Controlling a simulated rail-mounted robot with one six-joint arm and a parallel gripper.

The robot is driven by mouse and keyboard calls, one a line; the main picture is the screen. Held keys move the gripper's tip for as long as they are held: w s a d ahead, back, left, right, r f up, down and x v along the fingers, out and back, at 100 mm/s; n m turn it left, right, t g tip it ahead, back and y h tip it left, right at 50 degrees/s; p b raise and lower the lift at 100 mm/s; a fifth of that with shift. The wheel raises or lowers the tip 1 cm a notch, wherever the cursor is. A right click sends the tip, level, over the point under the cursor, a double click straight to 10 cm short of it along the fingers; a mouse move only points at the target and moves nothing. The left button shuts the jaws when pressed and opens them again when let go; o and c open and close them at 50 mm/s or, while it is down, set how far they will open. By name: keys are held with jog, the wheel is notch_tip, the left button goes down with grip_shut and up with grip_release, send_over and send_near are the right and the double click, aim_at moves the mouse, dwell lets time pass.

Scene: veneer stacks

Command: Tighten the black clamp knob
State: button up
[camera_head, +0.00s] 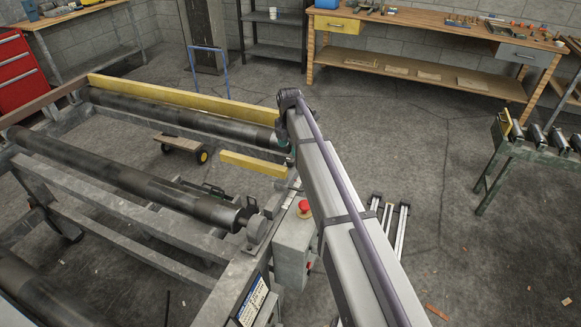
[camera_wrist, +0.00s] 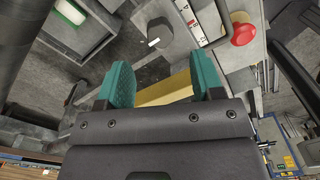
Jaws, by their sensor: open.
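My gripper (camera_wrist: 163,84) shows in the wrist view with two teal-padded fingers standing wide apart and nothing held between them. A round dark knob-like part (camera_wrist: 160,32) with a pale mark lies beyond the fingertips, near the top middle of that view, apart from the fingers. I cannot tell for sure whether it is the black clamp knob. In the camera_head view my arm comes up from the lower right to the roller frame's right end and hides most of the gripper. No clamp knob can be made out clearly there.
A red stop button (camera_head: 304,206) sits on a grey box; it also shows in the wrist view (camera_wrist: 242,33). A short yellow bar (camera_head: 253,164) lies beside my arm's end. Dark rollers (camera_head: 130,180) fill the left. Open floor (camera_head: 400,150) lies to the right.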

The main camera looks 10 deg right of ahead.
aim_at(290, 160)
notch_tip(290, 160, down, 6)
jog(key=b, duration=0.4)
jog(key=shift+r, duration=0.1)
jog(key=shift+c, duration=0.4)
jog(key=c, duration=0.8)
jog(key=shift+c, duration=0.2)
